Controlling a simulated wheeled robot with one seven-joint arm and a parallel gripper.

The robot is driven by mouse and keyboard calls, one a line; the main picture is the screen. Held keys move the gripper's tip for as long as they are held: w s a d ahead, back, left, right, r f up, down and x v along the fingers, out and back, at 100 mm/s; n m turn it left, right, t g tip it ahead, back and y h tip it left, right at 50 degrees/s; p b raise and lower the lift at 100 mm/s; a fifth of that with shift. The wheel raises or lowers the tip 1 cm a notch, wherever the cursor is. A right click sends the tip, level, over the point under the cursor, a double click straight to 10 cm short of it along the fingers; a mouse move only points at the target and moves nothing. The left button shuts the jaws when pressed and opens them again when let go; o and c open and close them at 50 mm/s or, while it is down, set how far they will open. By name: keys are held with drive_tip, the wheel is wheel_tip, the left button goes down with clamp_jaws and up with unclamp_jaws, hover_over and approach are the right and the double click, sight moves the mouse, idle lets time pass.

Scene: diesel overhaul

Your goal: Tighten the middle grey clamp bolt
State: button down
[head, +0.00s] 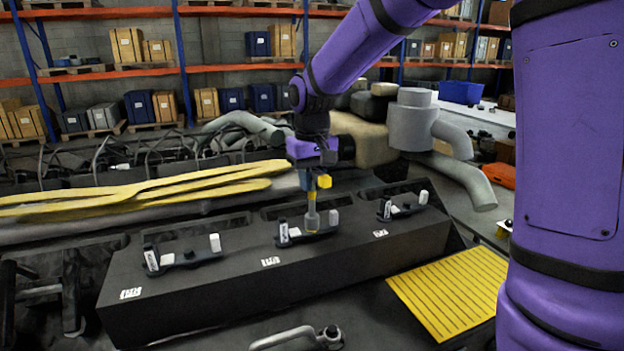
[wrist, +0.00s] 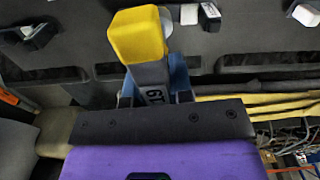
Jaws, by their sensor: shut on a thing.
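My gripper (head: 314,172) is shut on a yellow and grey socket tool (head: 325,182), which hangs upright with its grey socket end down. In the wrist view the tool (wrist: 140,38) has a yellow block and a grey body marked 19, held between blue fingers. The socket end is over the middle clamp (head: 295,238) on the long dark block. The middle bolt is hidden behind or under the socket; I cannot tell whether they touch. The left clamp (head: 180,260) and the right clamp (head: 402,210) stand apart from the tool.
The long dark block (head: 200,298) carries all three clamps. Yellow straps (head: 140,190) lie behind it at the left. A grey cylinder with pipes (head: 412,122) stands behind at the right. A yellow ribbed mat (head: 452,292) lies at the front right. Shelves with boxes line the back.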

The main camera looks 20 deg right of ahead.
drive_tip(key=m, duration=0.4)
drive_tip(key=shift+r, duration=0.1)
